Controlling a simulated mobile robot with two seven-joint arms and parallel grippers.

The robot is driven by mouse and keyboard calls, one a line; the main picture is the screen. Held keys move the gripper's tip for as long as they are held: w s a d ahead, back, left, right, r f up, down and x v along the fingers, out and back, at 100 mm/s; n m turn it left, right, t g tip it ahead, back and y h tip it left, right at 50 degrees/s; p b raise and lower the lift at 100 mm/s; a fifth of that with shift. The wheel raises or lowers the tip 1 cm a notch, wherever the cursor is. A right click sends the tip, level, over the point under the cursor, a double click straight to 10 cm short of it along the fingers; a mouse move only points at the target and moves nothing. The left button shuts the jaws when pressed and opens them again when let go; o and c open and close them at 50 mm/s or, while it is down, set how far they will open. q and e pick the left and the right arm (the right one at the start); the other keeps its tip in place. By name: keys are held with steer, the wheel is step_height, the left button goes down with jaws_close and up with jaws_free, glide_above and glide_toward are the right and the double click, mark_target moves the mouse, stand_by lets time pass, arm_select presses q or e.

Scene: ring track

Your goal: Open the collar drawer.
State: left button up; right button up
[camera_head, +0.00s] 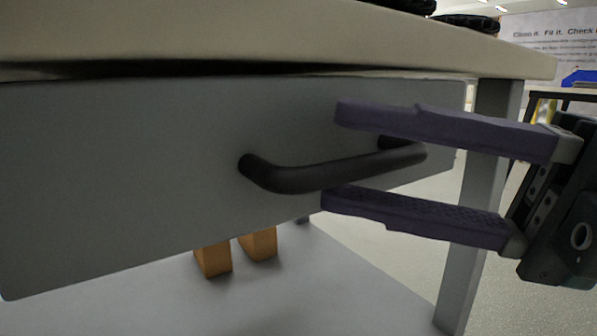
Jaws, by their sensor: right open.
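The grey drawer front (130,170) spans the left and middle of the head view, just under a tabletop. A dark bar handle (300,180) sticks out from it. My right gripper (335,155) reaches in from the right with its purple fingers apart. One finger is above the handle bar and the other below it, so the bar lies between them in the picture. I cannot tell whether either finger touches it. The drawer looks shut, with a dark gap along its top edge. My left gripper is not in view.
The pale tabletop (250,40) overhangs the drawer, with dark round objects (468,22) on it. A grey table leg (465,260) stands behind my right fingers. Two orange blocks (213,259) sit on a lower shelf (300,290). Open floor and a wall sign (550,45) are at the right.

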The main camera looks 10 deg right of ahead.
steer(key=shift+w+a, duration=0.1)
steer(key=shift+a, duration=0.1)
jaws_close()
stand_by(0.3)
stand_by(1.1)
